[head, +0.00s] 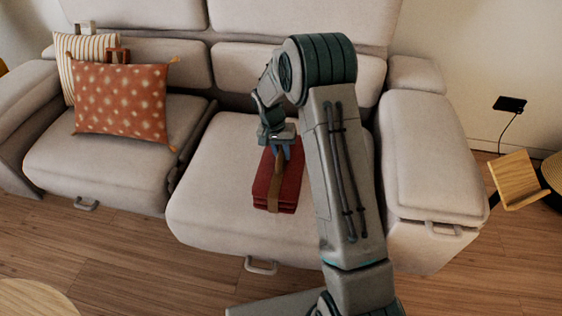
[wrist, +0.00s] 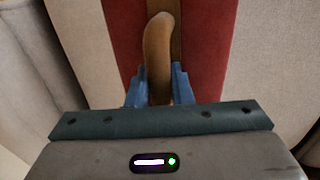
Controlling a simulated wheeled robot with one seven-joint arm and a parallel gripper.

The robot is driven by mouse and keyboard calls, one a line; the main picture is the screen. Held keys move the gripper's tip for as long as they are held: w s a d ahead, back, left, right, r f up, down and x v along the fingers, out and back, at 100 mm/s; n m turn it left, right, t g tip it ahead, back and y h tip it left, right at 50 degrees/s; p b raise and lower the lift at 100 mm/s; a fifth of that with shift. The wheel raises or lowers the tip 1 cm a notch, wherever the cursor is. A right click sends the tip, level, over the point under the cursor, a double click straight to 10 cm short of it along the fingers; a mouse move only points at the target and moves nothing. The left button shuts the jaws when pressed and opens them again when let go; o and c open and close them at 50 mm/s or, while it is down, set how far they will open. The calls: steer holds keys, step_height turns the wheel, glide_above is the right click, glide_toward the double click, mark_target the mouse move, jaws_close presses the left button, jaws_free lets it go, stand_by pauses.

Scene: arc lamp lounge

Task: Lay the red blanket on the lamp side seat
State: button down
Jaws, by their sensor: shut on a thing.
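The red blanket (head: 287,190) is a folded stack with a brown strap (head: 275,190) around it. It is over the right-hand sofa seat (head: 225,170), on the cushion or just above it; I cannot tell which. My gripper (head: 280,152) points down and its blue fingers are shut on the strap's raised loop. In the wrist view, the tan loop (wrist: 158,50) stands between the fingers (wrist: 158,88), with the red blanket (wrist: 205,45) below. My arm hides the right part of this seat. No lamp is clearly in view.
A striped cushion (head: 82,50) and a rust dotted cushion (head: 122,100) lean on the left seat (head: 60,150). The right armrest (head: 430,150) stands beside my arm. A wooden stand (head: 517,180) is at the far right. A round wooden top (head: 35,298) is at bottom left.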

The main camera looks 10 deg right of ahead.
steer(key=shift+f+b, duration=0.35)
steer(key=shift+f, duration=1.6)
steer(key=c, duration=1.7)
jaws_free()
steer(key=shift+f, duration=0.25)
steer(key=o, duration=0.4)
steer(key=shift+r, duration=0.1)
